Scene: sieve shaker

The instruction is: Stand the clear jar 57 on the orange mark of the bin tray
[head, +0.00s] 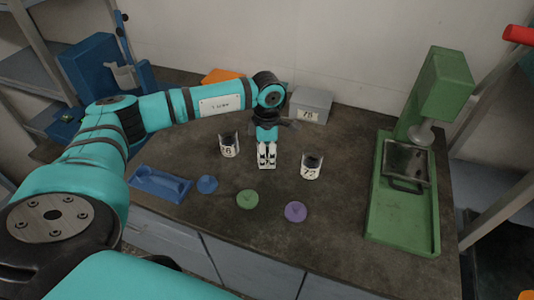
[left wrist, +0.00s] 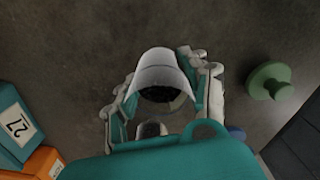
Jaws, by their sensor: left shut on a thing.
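My left gripper (head: 266,157) points down over the middle of the bench. It is shut on a clear jar, which shows best in the left wrist view (left wrist: 163,78), dark inside, between the two fingers (left wrist: 165,105). The jar's number cannot be read, so I cannot tell from it that this is jar 57. In the head view the fingers mostly hide it, and I cannot tell whether it touches the bench. No orange mark can be made out. An orange box (head: 222,76) stands at the back, partly behind my left arm. My right gripper is out of view.
Clear numbered jars stand left (head: 229,147) and right (head: 312,168) of the gripper. Blue (head: 207,184), green (head: 247,199) and purple (head: 296,211) knobbed discs lie in front, near a blue tray (head: 160,183). A grey box (head: 310,104) is behind; a green machine (head: 402,215) stands right.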

